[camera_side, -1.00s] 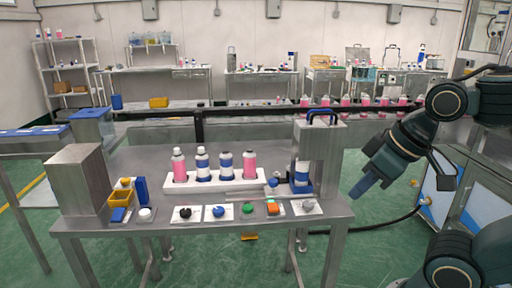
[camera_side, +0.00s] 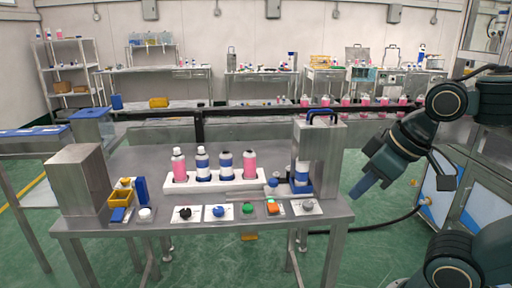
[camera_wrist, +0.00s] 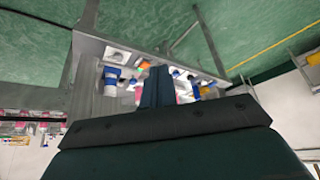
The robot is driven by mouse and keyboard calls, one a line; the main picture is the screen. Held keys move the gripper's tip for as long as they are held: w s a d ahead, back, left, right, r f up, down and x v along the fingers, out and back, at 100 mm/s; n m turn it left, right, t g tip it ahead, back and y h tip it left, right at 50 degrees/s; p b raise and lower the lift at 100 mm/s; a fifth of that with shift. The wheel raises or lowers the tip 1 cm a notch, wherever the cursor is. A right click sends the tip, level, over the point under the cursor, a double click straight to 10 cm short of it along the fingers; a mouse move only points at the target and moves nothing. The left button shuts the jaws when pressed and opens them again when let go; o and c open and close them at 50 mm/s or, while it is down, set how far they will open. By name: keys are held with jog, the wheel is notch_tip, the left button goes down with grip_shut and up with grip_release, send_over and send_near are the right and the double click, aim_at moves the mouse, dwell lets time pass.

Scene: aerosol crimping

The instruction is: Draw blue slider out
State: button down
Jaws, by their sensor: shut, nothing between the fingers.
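A grey metal press stand (camera_side: 330,155) with blue handles on top stands at the right end of the steel table. What seems to be the blue slider (camera_side: 301,189) lies low inside it, under a white and blue can (camera_side: 301,172). A blue ball knob (camera_side: 273,182) sits just left of it. In the wrist view a blue part (camera_wrist: 112,77) of this station shows left of my fingers. My gripper (camera_side: 359,192) hangs right of the table, apart from the press, pointing down and left. Its fingers are together and empty; they also show in the wrist view (camera_wrist: 157,72).
A white rack (camera_side: 215,183) with several pink and blue cans stands left of the press. Black, blue, green (camera_side: 247,208) and orange controls line the table's front edge. A yellow bin (camera_side: 121,198) and metal box (camera_side: 80,180) stand at left. Free air lies around my gripper.

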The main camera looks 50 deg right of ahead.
dwell(0.3)
jog(key=c, duration=1.5)
grip_release()
jog(key=shift+w+r, duration=0.1)
jog(key=o, duration=0.3)
jog(key=shift+w+r, duration=0.1)
jog(key=shift+w, duration=0.05)
jog(key=shift+o, duration=0.5)
jog(key=shift+w+d+r, duration=0.1)
jog(key=shift+w+r, duration=0.1)
jog(key=shift+w, duration=0.1)
jog(key=w+d+r+g, duration=0.1)
jog(key=w+d+r, duration=0.15)
jog(key=w, duration=0.55)
jog(key=w+d+r+g, duration=0.2)
jog(key=w+d, duration=0.1)
jog(key=w, duration=0.5)
jog(key=w+d+f+g, duration=0.1)
jog(key=w+d+f, duration=0.3)
jog(key=w, duration=0.3)
jog(key=w+d+f+m+g, duration=0.1)
jog(key=w+d+f, duration=0.3)
jog(key=w+d, duration=0.2)
jog(key=shift+w+d+f+g, duration=0.2)
jog(key=shift+w+d+g, duration=0.1)
jog(key=shift+w, duration=0.1)
